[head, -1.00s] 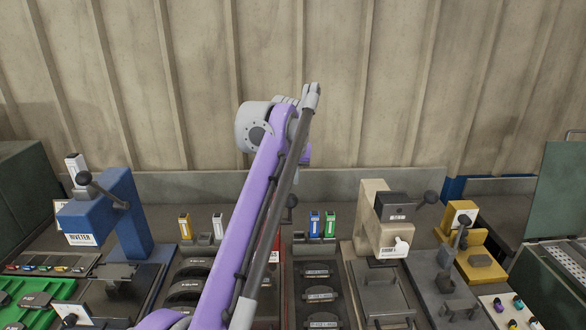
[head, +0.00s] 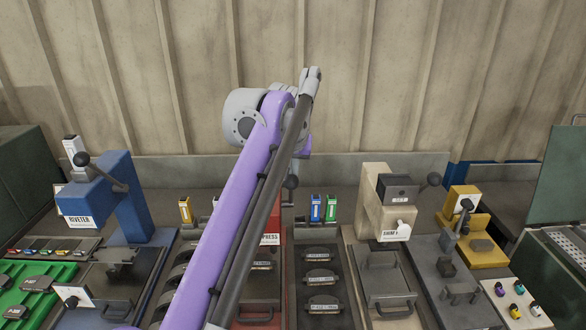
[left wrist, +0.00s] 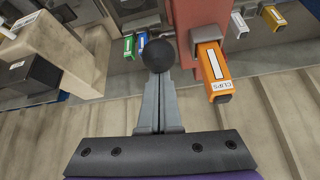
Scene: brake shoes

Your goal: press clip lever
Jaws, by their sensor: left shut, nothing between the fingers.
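A black ball knob (left wrist: 158,55) on a lever is at the tips of my left gripper (left wrist: 159,80) in the left wrist view. The fingers are shut together with nothing between them, and the knob overlaps their tips. I cannot tell whether they touch. Beside the knob in the wrist view is the red press station (left wrist: 197,20) with an orange box (left wrist: 214,72) labelled CLIPS. In the head view my left arm hides most of that station and my gripper's fingertips. My right gripper is not in view.
A blue riveter (head: 122,195) stands left and a beige press (head: 375,205) right, each with a lever. A yellow fixture (head: 475,240) is farther right. Blue and green boxes (head: 331,208) stand behind a tray of brake shoes (head: 320,280). A ribbed wall closes the back.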

